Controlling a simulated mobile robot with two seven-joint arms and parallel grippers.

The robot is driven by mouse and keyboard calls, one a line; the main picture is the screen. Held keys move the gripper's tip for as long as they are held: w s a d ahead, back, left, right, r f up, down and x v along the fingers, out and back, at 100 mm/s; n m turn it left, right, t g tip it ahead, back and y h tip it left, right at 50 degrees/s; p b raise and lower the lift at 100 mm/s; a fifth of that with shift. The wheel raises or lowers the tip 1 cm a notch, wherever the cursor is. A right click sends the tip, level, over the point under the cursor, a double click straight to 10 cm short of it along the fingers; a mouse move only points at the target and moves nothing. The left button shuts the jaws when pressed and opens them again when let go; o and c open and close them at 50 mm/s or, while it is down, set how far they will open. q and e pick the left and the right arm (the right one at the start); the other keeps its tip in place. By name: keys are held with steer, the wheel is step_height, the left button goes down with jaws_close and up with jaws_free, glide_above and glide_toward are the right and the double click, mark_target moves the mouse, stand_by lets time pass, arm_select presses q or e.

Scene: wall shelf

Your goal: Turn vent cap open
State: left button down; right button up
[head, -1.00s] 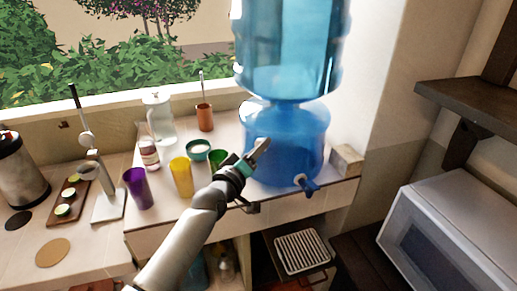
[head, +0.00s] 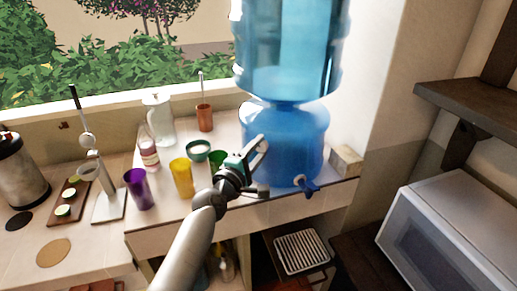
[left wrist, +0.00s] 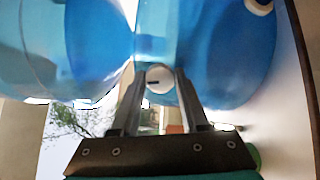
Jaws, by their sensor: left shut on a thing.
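The water dispenser's blue base (head: 297,135) stands on the counter with a large clear-blue bottle (head: 290,45) upside down on top. The vent cap (left wrist: 159,79) is a small white disc with a dark slot mark, seen in the left wrist view against the blue dispenser. My left gripper (head: 261,146) is at the left side of the base; its two fingers (left wrist: 157,88) stand on either side of the cap and are shut on it. The cap is hidden in the head view. My right gripper is not in view.
A blue tap (head: 307,185) sticks out from the front of the base. Close left of my gripper stand a green cup (head: 217,159), a teal bowl (head: 199,150), a yellow cup (head: 181,177) and a purple cup (head: 140,188). A small box (head: 346,160) is right of the base.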

arm_select(q)
steer(key=shift+n, duration=0.7)
steer(key=shift+c, duration=2.1)
jaws_free()
steer(key=shift+s+a+p, duration=0.25)
steer(key=shift+s+p, duration=0.05)
steer(key=shift+s, duration=0.25)
steer(key=v, duration=1.4)
